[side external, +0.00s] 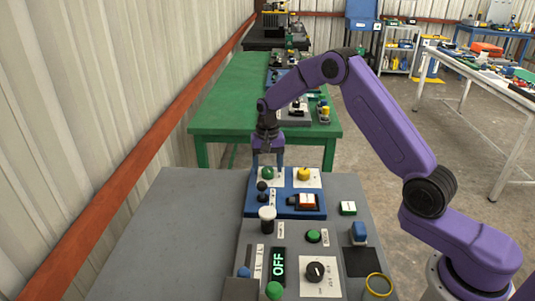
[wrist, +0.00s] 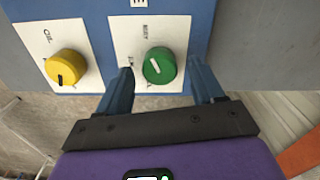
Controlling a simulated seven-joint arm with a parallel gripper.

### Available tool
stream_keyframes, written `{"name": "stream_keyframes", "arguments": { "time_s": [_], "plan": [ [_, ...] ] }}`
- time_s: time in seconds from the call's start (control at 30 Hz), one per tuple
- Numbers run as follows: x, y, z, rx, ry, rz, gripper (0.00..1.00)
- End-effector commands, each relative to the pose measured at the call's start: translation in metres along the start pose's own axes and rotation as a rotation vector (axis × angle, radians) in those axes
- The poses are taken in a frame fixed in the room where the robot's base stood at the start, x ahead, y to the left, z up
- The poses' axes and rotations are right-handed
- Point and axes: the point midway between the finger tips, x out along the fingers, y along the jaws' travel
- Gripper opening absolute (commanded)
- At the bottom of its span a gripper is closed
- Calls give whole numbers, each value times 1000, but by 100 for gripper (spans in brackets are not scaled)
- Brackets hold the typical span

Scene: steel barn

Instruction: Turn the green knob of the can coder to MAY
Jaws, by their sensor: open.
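The green knob (side external: 267,173) sits on a white label plate at the far left of the blue panel (side external: 284,212). In the wrist view the green knob (wrist: 159,66) is round with a short white pointer line on its face, tilted up and to the left. Small lettering on its plate (wrist: 124,35) is too blurred to read surely. My gripper (side external: 267,163) points down over the knob. In the wrist view my gripper (wrist: 162,75) is open, one finger on each side of the green knob, with visible gaps.
A yellow knob (wrist: 67,67) on its own white plate is beside the green one. A red and white switch (side external: 307,202) and black knobs (side external: 262,185) are nearer on the panel. A grey console with an OFF display (side external: 278,267) stands in front.

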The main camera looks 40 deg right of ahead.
Motion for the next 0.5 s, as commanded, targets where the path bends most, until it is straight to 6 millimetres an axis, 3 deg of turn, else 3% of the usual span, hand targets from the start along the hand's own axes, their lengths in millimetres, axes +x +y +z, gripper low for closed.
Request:
{"name": "stream_keyframes", "arguments": {
  "time_s": [0.17,0.5],
  "plan": [
    [-20,-1,-1,0,4,-2,67],
    [-91,-1,-1,-1,5,-4,67]
  ]
}}
